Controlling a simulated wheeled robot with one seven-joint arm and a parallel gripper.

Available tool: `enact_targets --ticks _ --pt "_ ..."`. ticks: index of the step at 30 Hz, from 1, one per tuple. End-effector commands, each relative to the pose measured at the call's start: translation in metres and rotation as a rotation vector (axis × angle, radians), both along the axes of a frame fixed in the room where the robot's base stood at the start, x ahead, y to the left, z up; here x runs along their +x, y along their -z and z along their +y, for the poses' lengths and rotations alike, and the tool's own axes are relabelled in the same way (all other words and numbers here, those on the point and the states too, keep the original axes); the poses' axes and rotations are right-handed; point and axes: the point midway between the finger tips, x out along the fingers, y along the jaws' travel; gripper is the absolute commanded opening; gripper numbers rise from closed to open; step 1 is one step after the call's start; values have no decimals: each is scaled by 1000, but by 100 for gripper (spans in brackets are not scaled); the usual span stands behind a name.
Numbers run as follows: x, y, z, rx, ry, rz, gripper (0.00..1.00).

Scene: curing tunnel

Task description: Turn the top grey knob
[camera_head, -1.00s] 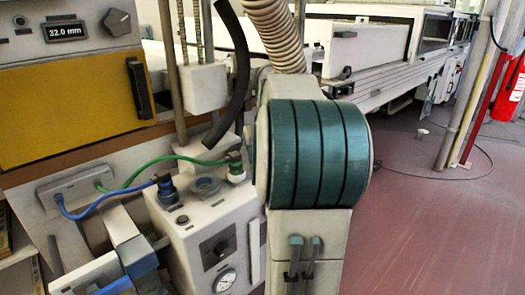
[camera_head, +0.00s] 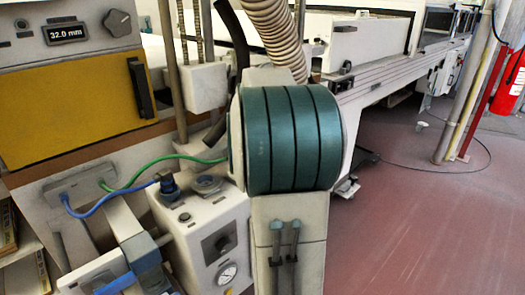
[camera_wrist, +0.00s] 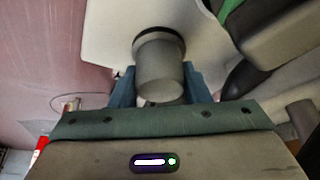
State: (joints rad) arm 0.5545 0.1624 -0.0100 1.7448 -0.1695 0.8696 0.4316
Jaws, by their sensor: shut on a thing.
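A grey cylindrical knob (camera_wrist: 160,72) stands out from a white panel (camera_wrist: 108,35) in the wrist view, with a dark ring at its base. My gripper (camera_wrist: 160,88) has a blue finger on each side of it and is shut on it. The knob's end face points towards the wrist camera. In the head view, my arm's teal and beige link fills the middle and hides both the gripper and this knob.
A dark hose (camera_head: 237,45) hangs behind. Open red floor (camera_head: 430,230) lies right.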

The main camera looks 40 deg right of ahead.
Motion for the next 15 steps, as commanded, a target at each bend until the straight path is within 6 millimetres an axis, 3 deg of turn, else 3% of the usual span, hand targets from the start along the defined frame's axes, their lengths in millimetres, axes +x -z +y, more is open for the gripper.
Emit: enact_targets --ticks 11,12,14,15 --pt "0 0 0 1 5 0 20" --pt "0 0 0 1 5 0 48" --pt "0 0 0 1 5 0 64" --pt "0 0 0 1 5 0 64"
